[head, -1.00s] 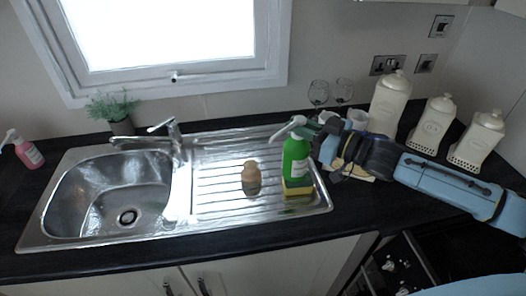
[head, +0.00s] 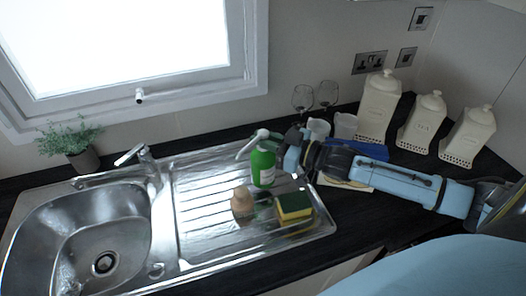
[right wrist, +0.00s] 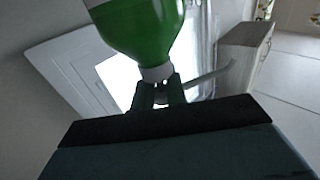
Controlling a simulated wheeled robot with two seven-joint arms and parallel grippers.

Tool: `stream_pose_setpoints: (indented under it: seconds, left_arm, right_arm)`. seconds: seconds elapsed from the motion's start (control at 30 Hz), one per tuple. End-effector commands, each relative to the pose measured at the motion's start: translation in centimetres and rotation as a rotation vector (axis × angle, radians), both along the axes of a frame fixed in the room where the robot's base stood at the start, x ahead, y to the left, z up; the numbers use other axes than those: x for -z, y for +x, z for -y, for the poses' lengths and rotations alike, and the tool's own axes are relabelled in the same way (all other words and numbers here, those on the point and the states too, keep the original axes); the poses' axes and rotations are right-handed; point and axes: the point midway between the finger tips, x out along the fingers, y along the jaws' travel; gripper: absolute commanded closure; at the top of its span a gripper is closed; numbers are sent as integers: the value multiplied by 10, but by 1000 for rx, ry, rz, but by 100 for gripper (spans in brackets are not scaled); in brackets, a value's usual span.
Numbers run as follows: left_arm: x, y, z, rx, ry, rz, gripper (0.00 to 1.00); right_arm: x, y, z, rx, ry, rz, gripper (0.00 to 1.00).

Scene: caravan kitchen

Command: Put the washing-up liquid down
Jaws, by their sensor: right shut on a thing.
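The washing-up liquid is a green bottle (head: 262,168) with a white pump top. It is upright over the right part of the ribbed steel drainer (head: 190,210), behind the sponge. My right gripper (head: 281,152) comes from the right and is shut on the bottle's upper part. In the right wrist view the green bottle (right wrist: 140,28) appears upside down, with the gripper (right wrist: 160,97) at its white neck. I cannot tell whether the bottle's base touches the drainer. My left gripper is not in view.
A yellow-and-green sponge (head: 295,208) and a small wooden-coloured object (head: 243,201) are on the drainer in front of the bottle. Two wine glasses (head: 303,98) and white cups (head: 345,125) stand behind. Cream canisters (head: 379,108) are at right. The drainer's left part is clear.

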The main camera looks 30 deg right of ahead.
Motion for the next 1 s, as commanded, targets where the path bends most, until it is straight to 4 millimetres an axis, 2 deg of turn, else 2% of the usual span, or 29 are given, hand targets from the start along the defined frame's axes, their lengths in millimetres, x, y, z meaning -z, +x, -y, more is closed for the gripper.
stream_pose_setpoints:
  seconds: [0.23,0.67,0.7,0.83,1.0]
  left_arm:
    - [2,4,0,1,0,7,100]
    - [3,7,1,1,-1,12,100]
    - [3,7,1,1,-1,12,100]
    - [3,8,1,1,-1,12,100]
    - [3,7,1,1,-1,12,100]
  right_arm:
    - [31,1,0,0,2,3,100]
    - [38,0,-1,-2,1,3,100]
    - [39,0,0,-1,0,0,82]
    - [39,0,0,-1,-1,-1,65]
    - [39,0,0,-1,-1,-1,64]
